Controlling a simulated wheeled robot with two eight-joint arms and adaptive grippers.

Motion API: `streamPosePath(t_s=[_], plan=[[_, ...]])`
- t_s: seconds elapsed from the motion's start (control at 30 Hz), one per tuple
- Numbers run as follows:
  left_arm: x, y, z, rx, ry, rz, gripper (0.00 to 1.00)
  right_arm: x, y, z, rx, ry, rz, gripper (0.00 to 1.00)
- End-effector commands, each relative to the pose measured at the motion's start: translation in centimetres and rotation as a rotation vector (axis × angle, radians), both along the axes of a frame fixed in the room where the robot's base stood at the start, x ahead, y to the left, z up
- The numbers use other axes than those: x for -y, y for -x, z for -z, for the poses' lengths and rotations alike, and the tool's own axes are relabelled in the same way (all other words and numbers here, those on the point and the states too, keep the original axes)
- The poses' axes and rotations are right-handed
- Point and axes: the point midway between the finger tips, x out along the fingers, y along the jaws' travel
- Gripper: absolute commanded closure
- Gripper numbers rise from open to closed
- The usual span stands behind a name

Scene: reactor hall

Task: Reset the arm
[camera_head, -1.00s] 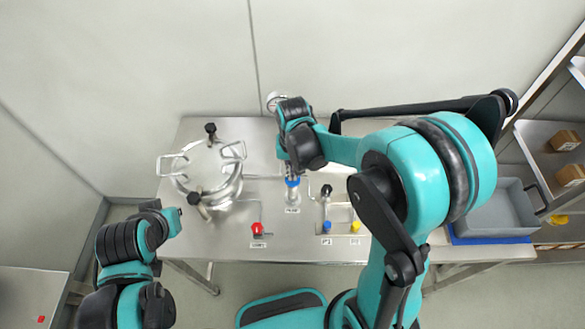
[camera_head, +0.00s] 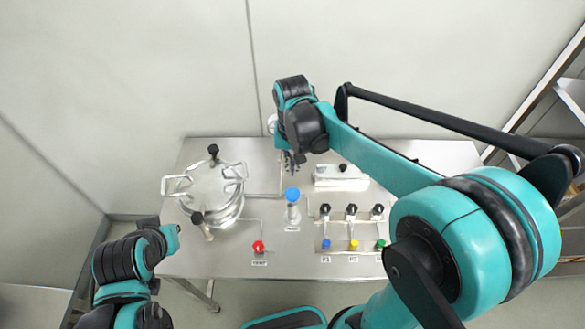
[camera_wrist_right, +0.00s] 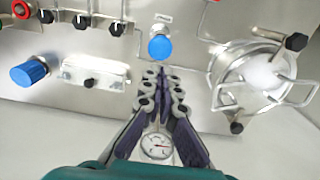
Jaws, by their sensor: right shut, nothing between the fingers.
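My right gripper (camera_head: 291,162) hangs above the back of the steel table (camera_head: 210,263), behind the blue-capped valve (camera_head: 292,194). Its fingers (camera_wrist_right: 161,85) are shut with nothing between them. In the right wrist view the blue cap (camera_wrist_right: 160,47) lies just beyond the fingertips, apart from them. A round pressure gauge (camera_wrist_right: 156,147) shows between the finger bases, below the gripper. My left arm (camera_head: 125,265) is folded at the lower left of the head view. Its fingers cannot be made out.
A lidded steel vessel (camera_head: 216,190) with clamp handles stands at the left of the table. A red knob (camera_head: 258,246) is at the front. Shelving is at the right.

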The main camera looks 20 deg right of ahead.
Motion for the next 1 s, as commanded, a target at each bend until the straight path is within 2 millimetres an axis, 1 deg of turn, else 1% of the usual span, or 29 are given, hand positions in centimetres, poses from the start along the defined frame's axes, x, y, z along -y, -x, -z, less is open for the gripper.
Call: streamPosePath(t_s=[0.67,0.77,0.83,0.97,1.0], plan=[[0.0,0.0,0.2,0.0,0.0,0.0,1.0,0.0,0.1,0.1,0.003,0.0,-0.001,1.0],[0.0,0.0,1.4,0.0,0.0,0.0,1.0,0.3,0.8,0.8,0.03,-0.003,-0.013,1.0],[0.0,0.0,3.0,0.0,0.0,0.0,1.0,0.7,1.7,1.9,0.073,-0.005,-0.031,1.0],[0.0,0.0,7.2,0.0,0.0,0.0,1.0,1.7,4.3,4.8,0.196,-0.004,-0.085,1.0],[0.0,0.0,8.6,0.0,0.0,0.0,1.0,2.0,5.2,5.8,0.24,-0.001,-0.104,1.0]])
